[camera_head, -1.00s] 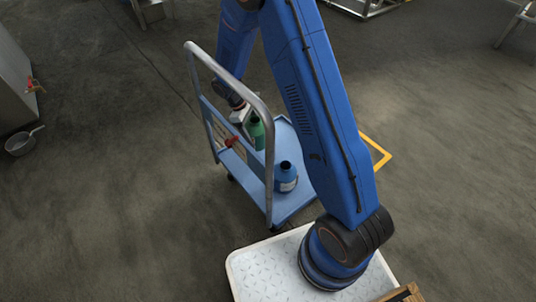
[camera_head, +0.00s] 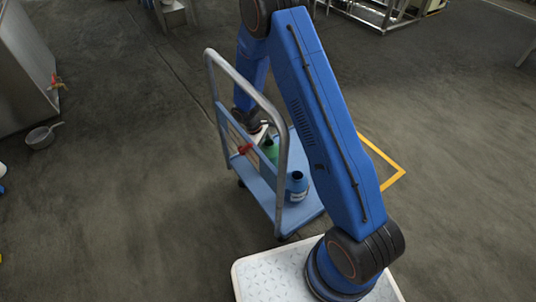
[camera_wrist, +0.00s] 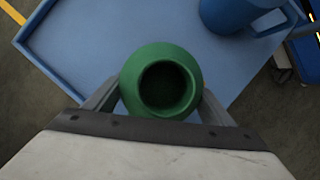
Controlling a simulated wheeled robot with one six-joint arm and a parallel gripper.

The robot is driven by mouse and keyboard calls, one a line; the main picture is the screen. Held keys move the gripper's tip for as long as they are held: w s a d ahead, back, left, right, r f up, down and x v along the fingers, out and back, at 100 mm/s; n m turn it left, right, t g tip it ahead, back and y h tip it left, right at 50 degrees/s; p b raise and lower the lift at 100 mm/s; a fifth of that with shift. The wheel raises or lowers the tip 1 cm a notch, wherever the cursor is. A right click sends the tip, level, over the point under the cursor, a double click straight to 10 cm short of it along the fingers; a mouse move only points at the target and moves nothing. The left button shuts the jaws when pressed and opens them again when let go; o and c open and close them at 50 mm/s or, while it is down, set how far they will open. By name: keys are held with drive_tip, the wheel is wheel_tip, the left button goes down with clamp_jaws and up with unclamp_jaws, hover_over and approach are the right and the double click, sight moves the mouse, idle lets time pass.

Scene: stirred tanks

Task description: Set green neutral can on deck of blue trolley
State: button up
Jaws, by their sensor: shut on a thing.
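The green can (camera_head: 270,150) is at the blue trolley, partly behind the trolley's end panel in the head view. In the wrist view the green can (camera_wrist: 160,85) is seen from above, its round mouth facing the camera. My gripper (camera_wrist: 160,100) is shut on it, a finger on each side. The deck of the blue trolley (camera_head: 297,216) lies beneath; its blue surface (camera_wrist: 110,40) fills much of the wrist view. I cannot tell whether the can's base touches the deck. In the head view my gripper (camera_head: 257,133) is partly hidden by the trolley's frame.
The trolley's grey handle (camera_head: 262,92) rises beside my arm. A pan (camera_head: 40,136) lies on the floor at left.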

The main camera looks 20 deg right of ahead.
drive_tip(key=o, duration=1.7)
drive_tip(key=shift+f, duration=0.1)
